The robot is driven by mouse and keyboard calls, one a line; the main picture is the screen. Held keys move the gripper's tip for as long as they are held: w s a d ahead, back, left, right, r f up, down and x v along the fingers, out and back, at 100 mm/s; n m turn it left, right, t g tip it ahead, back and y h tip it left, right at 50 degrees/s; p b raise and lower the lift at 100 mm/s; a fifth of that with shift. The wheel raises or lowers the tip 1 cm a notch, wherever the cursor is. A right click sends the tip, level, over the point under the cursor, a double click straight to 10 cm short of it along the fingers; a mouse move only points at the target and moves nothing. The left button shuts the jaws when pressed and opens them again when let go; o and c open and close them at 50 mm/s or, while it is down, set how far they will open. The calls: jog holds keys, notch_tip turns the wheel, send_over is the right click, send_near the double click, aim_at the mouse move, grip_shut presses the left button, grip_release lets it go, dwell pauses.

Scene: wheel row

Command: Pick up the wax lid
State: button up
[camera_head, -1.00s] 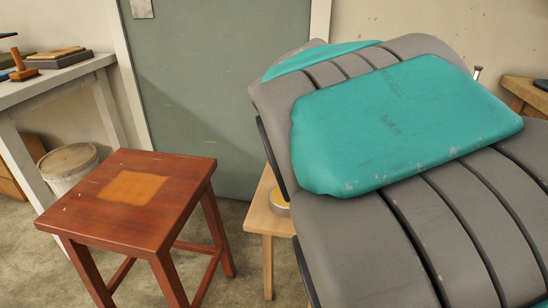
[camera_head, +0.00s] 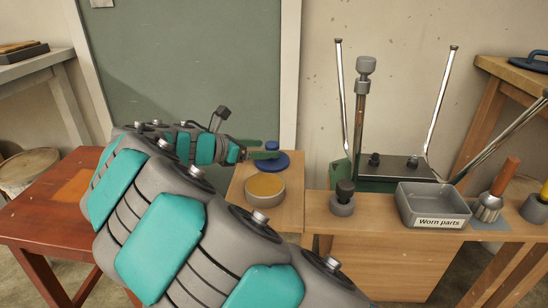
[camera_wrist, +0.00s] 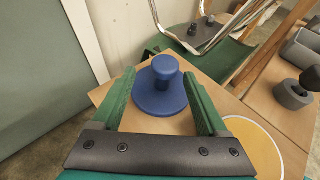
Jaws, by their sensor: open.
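The wax lid is a blue disc with a round knob (camera_head: 270,159), lying flat on the light wooden bench by the green door. In the wrist view the lid (camera_wrist: 161,92) lies ahead, its knob in line with the gap between the fingertips. My gripper (camera_head: 264,149) has green fingers and is open and empty. In the wrist view its fingers (camera_wrist: 160,82) stand left and right of the knob, with no visible contact. The exact height of the fingers over the lid is hard to tell.
A round grey tin of yellow wax (camera_head: 265,189) stands close in front of the lid.

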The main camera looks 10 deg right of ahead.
jog(key=shift+b+x, duration=0.45)
jog(key=shift+x, duration=2.7)
jog(key=shift+s+d+r, duration=0.15)
jog(key=shift+s, duration=0.05)
grip_shut()
